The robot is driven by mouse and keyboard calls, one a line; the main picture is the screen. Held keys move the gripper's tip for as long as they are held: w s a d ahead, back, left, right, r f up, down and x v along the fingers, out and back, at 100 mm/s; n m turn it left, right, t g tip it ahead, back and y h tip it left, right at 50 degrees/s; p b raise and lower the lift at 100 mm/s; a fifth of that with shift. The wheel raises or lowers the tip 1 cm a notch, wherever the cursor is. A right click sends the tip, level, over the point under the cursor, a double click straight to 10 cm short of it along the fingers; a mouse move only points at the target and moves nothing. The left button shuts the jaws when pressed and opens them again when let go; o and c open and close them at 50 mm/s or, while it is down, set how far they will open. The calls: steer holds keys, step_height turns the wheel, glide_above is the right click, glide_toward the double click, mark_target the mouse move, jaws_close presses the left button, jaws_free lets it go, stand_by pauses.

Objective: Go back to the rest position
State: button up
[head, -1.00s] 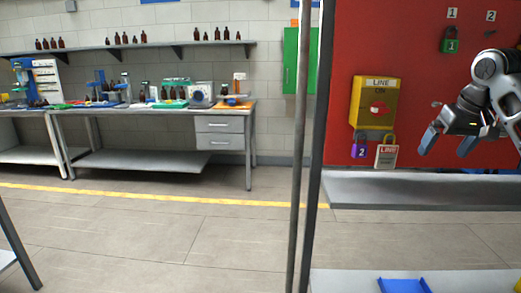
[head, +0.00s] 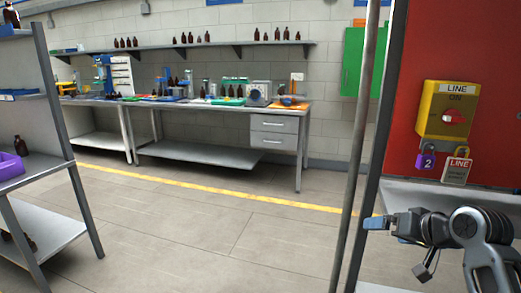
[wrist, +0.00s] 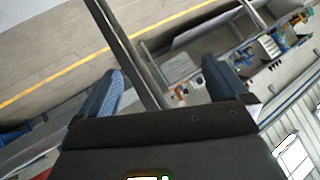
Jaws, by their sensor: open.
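My gripper (head: 376,224) is at the lower right of the head view, pointing left beside the grey rack post (head: 368,140). In the wrist view its two blue-padded fingers (wrist: 163,85) stand wide apart with nothing held between them. A dark post shows beyond the gap. The arm is bent low in front of the red board (head: 425,50), below the yellow LINE switch box (head: 447,110).
A workbench (head: 215,107) with bottles and instruments stands along the back wall under a bottle shelf (head: 190,48). A shelving rack (head: 75,160) with a purple bin (head: 10,164) is at the left. The floor (head: 200,220) between is clear.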

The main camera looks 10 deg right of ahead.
steer(key=s+a+f+t+h, duration=0.1)
steer(key=s+a+f, duration=0.5)
steer(key=s+a, duration=0.3)
steer(key=s+a+f+t, duration=0.2)
steer(key=s+a+f, duration=0.4)
steer(key=a, duration=0.5)
steer(key=s+r+n, duration=0.2)
steer(key=s+r, duration=0.3)
steer(key=s, duration=0.9)
steer(key=s+a+r+n+t, duration=0.1)
steer(key=s+r+n, duration=0.2)
steer(key=s, duration=1.2)
step_height(320, 180, up, 3)
steer(key=shift+a+f, duration=0.15)
